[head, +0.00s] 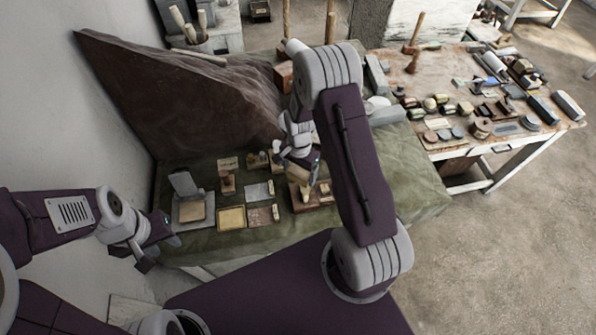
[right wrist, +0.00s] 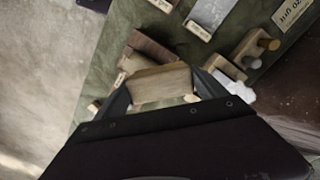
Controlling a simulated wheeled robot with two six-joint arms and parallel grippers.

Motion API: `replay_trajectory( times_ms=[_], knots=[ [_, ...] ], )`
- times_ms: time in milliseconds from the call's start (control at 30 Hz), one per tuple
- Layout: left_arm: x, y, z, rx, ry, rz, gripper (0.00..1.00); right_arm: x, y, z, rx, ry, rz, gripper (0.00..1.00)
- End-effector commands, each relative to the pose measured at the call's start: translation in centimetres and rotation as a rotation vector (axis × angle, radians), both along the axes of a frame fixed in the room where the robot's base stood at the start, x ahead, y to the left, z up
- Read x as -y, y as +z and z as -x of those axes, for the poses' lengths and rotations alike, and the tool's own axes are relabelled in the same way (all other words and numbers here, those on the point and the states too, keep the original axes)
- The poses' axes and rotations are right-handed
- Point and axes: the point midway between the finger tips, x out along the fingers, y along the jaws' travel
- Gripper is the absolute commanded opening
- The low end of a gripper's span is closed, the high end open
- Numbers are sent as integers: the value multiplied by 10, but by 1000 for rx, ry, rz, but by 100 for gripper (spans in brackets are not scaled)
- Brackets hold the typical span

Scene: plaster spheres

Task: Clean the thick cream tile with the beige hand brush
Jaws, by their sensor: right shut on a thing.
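My right gripper (head: 304,188) is shut on a beige wooden block-like thing, the hand brush (right wrist: 160,86), which fills the space between the fingers in the right wrist view. Its bristles are not clearly seen. In the head view the gripper is over the right part of the green-covered table, by a dark brown wooden board (head: 316,202). A cream-yellow tile (head: 231,217) lies flat near the table's front edge, left of the gripper and apart from it. My left gripper (head: 160,252) looks open and empty at the table's left front corner.
Small labelled blocks and grey plates (head: 258,191) lie around the tile. A big brown rock-like mass (head: 180,90) stands at the back left. A second table (head: 455,85), crowded with small stones and tools, is at the right. Green cloth (head: 415,175) at the table's right is clear.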

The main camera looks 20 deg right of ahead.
Motion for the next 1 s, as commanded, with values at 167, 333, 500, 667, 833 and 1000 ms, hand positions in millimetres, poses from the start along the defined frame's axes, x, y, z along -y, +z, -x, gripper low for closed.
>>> replay_trajectory(
  times_ms=[167, 333, 500, 667, 833, 1000],
  knots=[
    [0, 2, 0, 0, 0, 0, 36, 8, 2, 13, 0, -1, 0, 49],
    [0, 2, 0, 0, 0, 0, 36, 9, 1, 15, -1, 0, 1, 49],
    [0, 2, 0, 0, 0, 0, 36, 14, 1, 24, -1, -1, 0, 49],
    [0, 2, 0, 0, 0, 0, 36, 20, 1, 33, 0, 0, 0, 49],
    [0, 1, 0, 0, 0, 0, 36, 20, 0, 33, 0, 1, 0, 49],
    [0, 2, 0, 0, 0, 0, 36, 19, 0, 31, 0, 1, 0, 49]
  ],
)
